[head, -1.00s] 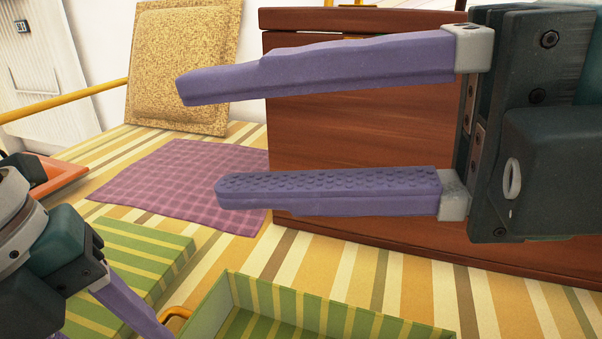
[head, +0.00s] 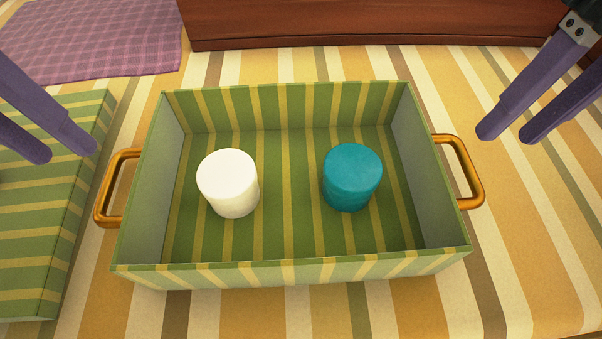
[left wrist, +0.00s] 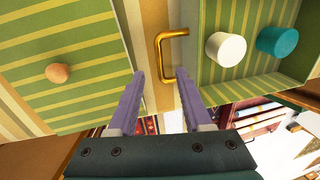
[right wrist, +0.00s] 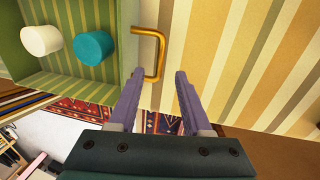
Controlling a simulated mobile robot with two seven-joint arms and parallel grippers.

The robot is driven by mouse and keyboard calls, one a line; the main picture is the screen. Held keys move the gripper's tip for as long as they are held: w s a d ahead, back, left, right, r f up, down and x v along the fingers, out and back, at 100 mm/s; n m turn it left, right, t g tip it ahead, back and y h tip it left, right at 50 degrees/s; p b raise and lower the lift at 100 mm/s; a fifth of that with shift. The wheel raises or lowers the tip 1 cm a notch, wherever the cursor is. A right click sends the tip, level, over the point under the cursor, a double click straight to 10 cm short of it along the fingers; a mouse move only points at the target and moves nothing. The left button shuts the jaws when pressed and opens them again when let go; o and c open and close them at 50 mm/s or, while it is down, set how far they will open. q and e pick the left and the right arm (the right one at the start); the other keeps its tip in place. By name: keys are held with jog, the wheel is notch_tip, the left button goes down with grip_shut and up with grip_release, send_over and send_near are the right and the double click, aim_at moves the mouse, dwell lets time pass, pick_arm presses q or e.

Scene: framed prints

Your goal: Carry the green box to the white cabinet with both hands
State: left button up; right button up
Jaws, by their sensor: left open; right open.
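The green box (head: 290,272) is an open, green-and-yellow striped tray with a brass handle at each end, resting on a striped surface. A white cylinder (head: 228,183) and a teal cylinder (head: 351,178) stand inside it. My left gripper (head: 70,150) is open and empty, up and left of the left handle (head: 105,190); the left wrist view shows this handle (left wrist: 160,58) just beyond the fingertips. My right gripper (head: 505,138) is open and empty, up and right of the right handle (head: 472,170), which also shows in the right wrist view (right wrist: 161,55). The white cabinet is not in the head view now.
A green striped lid or board (head: 45,230) lies left of the box; a small orange-brown knob (left wrist: 58,73) is on it. A purple checked cloth (head: 100,45) lies at the back left. A dark wooden block (head: 360,22) stands behind the box. Striped surface is clear at the right.

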aim_at(105, 181)
pick_arm(q)
jog(key=f, duration=0.2)
jog(key=d+f, duration=0.1)
jog(key=f, duration=0.5)
jog(key=shift+d, duration=0.2)
pick_arm(e)
jog(key=f, duration=0.2)
jog(key=a+f, duration=0.1)
jog(key=f, duration=0.5)
jog(key=shift+a, duration=0.25)
pick_arm(q)
jog(key=shift+c, duration=0.2)
grip_shut()
pick_arm(e)
grip_shut()
